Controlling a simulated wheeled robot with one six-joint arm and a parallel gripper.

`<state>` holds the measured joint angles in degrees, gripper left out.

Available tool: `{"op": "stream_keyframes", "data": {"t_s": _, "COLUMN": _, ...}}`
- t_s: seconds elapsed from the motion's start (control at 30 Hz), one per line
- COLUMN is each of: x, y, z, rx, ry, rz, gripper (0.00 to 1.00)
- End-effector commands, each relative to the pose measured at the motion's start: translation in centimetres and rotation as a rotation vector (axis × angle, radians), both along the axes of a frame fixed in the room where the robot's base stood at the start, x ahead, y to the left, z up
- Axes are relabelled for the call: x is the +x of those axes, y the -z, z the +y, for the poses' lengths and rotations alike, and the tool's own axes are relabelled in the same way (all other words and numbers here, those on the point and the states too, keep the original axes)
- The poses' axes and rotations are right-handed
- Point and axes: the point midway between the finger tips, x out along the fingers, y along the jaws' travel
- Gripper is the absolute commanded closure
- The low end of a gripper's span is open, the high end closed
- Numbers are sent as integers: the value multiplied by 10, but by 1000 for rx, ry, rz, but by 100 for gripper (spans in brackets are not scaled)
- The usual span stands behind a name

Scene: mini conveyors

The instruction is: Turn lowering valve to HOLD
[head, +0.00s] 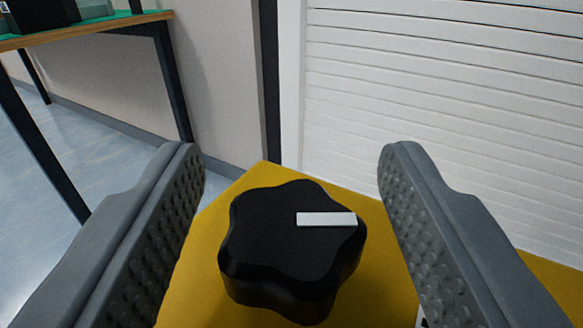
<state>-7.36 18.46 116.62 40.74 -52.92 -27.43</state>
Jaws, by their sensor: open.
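The lowering valve shows as a black lobed knob (275,255) with a white pointer bar (327,219) on its top. The bar lies level in the picture and points to the right. The knob sits on a yellow surface (385,285). My gripper (290,165) is open, with one grey studded finger on each side of the knob. A gap shows between each finger and the knob, and neither appears to touch it. No HOLD mark or other label is visible.
A table (100,27) with a green top and dark legs stands at the upper left, with dark objects on it. A white slatted shutter (450,110) is behind the yellow surface at the right. Bare blue-grey floor (45,160) shows at the left.

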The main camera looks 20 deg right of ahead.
Motion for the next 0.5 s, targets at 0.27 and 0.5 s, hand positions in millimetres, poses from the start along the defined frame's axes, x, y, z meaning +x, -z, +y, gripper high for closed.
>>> {"op": "stream_keyframes", "data": {"t_s": 0.27, "x": 0, "y": 0, "z": 0, "rx": 0, "ry": 0, "rz": 0, "gripper": 75}}
{"op": "stream_keyframes", "data": {"t_s": 0.5, "x": 0, "y": 0, "z": 1, "rx": 0, "ry": 3, "rz": 0, "gripper": 90}}
